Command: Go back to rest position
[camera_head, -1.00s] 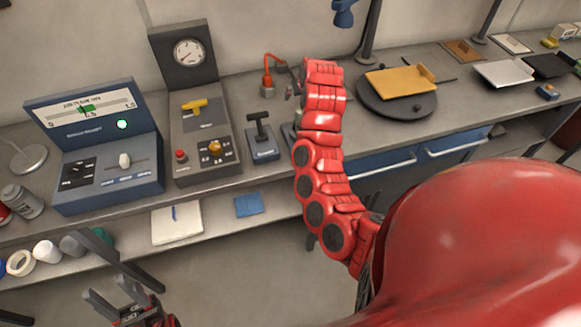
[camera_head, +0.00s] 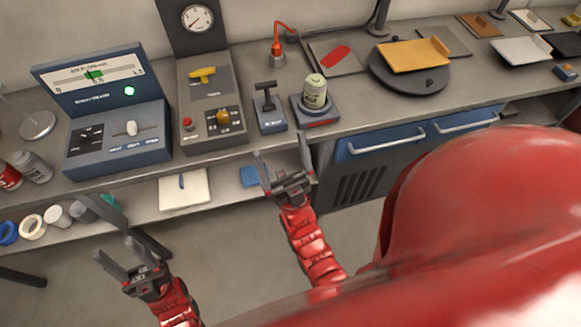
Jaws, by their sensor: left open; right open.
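My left gripper (camera_head: 125,262) is open and empty at the lower left, in front of the lower shelf and apart from everything. My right gripper (camera_head: 282,163) is open and empty. It is held in front of the workbench (camera_head: 350,124) edge, and its red arm comes up from below. Neither gripper appears to touch anything.
A light green jar (camera_head: 314,91) stands on a small blue-grey base near the front edge. A lever box (camera_head: 269,112), a gauge panel (camera_head: 208,95) and a blue meter console (camera_head: 116,135) stand to its left. A round turntable (camera_head: 437,83) is right. Blue drawers (camera_head: 382,138) lie below.

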